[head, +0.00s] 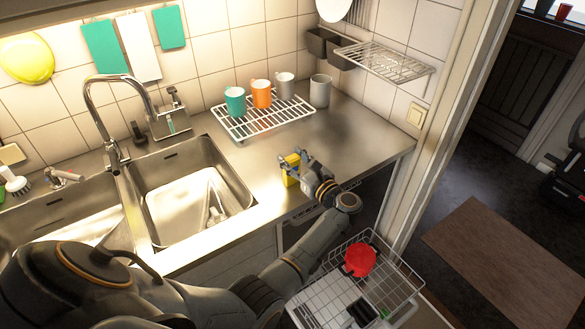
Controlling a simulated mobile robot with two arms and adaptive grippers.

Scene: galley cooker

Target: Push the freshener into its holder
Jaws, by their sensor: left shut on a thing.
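My left gripper (293,165) is over the steel counter, right of the sink. It is shut on a small yellow block, which I take to be the freshener (291,172). The block is upright, low over or touching the counter; I cannot tell which. Part of it is hidden by the fingers. I cannot surely pick out its holder; a grey metal caddy (168,122) stands behind the sink by the tap. My right gripper is not in view.
A white wire rack (228,125) with several mugs stands on the counter behind my gripper. The right sink basin (160,165) opens to its left. A wire basket (330,300) holding a red pot (360,260) is below the counter's front edge. Counter right of my gripper is clear.

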